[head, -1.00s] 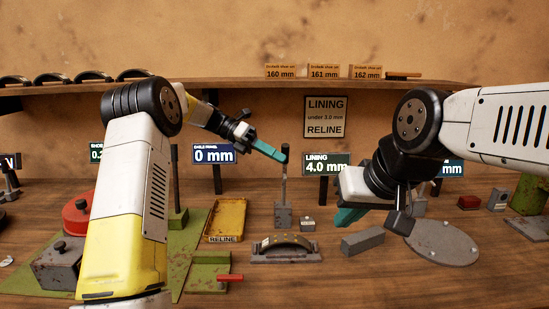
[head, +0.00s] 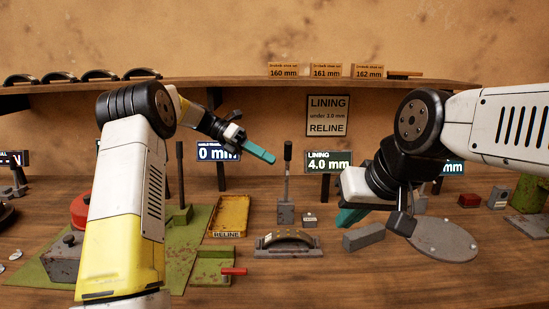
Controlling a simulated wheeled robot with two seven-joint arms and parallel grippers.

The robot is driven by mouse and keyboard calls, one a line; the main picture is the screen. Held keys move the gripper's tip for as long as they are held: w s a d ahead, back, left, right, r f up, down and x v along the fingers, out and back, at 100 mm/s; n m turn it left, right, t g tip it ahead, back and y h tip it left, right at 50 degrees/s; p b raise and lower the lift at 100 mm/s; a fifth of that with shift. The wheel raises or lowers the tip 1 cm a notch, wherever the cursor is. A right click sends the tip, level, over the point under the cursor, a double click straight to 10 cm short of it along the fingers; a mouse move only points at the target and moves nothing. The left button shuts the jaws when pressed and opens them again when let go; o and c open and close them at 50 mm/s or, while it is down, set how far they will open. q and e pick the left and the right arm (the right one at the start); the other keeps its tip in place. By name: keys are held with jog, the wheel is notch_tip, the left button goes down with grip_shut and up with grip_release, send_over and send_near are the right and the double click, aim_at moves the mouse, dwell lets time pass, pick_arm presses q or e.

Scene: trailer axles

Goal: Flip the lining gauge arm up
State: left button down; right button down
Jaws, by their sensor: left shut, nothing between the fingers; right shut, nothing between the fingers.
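The lining gauge (head: 286,214) is a small grey block with an upright arm (head: 287,180) topped by a dark handle. It stands behind a curved brake shoe (head: 287,243) in a grey holder. The display behind it (head: 328,162) reads LINING 4.0 mm. My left gripper (head: 270,157) is shut and empty, its teal fingertips just left of the arm's handle, with a small gap showing. My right gripper (head: 348,217) is shut and empty, pointing down to the right of the gauge; its fingers are partly hidden by its wrist.
A yellow RELINE tray (head: 231,216) lies left of the gauge, by a green plate with a dark post (head: 180,170). A small grey block (head: 308,218), a grey bar (head: 364,237) and a round grey plate (head: 443,240) lie to the right. A shelf (head: 230,84) runs along the back.

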pick_arm(q)
jog(key=w+a+r, duration=0.1)
jog(key=w+a, duration=0.2)
jog(key=a, duration=0.2)
jog(key=shift+a, duration=0.3)
jog(key=shift+s, duration=0.1)
jog(key=s+a+r+m+t+y, duration=0.1)
jog(key=s+r+m+t+y, duration=0.2)
jog(key=s+m, duration=0.35)
jog(key=s+r+m+t+y, duration=0.2)
jog(key=s+r+m+y, duration=0.1)
jog(key=s, duration=0.6)
jog(key=s+a+f+m+t+y, duration=0.2)
jog(key=s+a+f+m+t, duration=0.1)
jog(key=s+m, duration=0.4)
jog(key=s+a+f+m+t+y, duration=0.2)
jog(key=s+m, duration=0.4)
jog(key=s, duration=0.4)
notch_tip(320, 180, down, 2)
jog(key=shift+s+a+m+t, duration=0.2)
jog(key=shift+a+m+t, duration=0.15)
jog(key=shift+a+t, duration=0.4)
